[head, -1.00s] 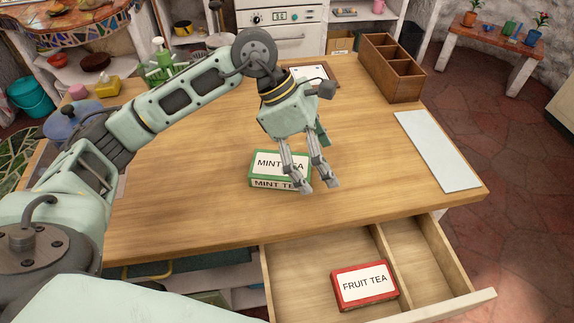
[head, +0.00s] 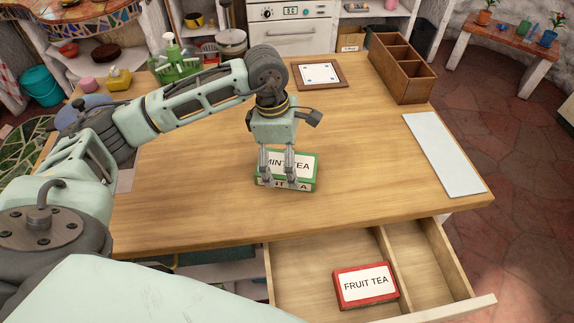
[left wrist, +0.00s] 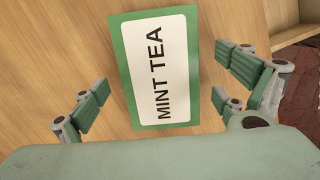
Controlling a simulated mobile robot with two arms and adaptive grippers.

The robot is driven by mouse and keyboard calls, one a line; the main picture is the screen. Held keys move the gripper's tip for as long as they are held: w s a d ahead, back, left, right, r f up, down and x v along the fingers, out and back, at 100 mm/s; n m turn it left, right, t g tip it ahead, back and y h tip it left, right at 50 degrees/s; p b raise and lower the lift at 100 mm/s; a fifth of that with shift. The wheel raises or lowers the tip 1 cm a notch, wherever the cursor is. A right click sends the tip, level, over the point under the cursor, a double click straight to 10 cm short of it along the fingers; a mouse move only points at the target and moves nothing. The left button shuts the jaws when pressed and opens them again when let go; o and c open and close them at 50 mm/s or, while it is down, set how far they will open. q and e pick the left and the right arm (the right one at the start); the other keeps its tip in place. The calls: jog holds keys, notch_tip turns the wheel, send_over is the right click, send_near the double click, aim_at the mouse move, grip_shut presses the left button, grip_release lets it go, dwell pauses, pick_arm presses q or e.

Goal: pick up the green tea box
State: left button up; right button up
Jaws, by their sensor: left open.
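The green tea box, labelled MINT TEA (head: 305,164), lies flat on the wooden counter near its front edge. My left gripper (head: 280,182) points down over the box, and its fingers cover part of the label. In the left wrist view the box (left wrist: 124,60) lies between the open fingers of the left gripper (left wrist: 160,100), with wood visible on both sides. The fingers are apart from the box there. My right gripper is not in view.
A red FRUIT TEA box (head: 365,285) lies in the open drawer (head: 300,270) below the counter. A wooden divided organizer (head: 399,85) and a pale flat panel (head: 444,155) are at the right. A white framed square (head: 319,75) lies at the back.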

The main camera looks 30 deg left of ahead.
pick_arm(q)
jog(key=c, duration=1.3)
jog(key=shift+r, duration=0.15)
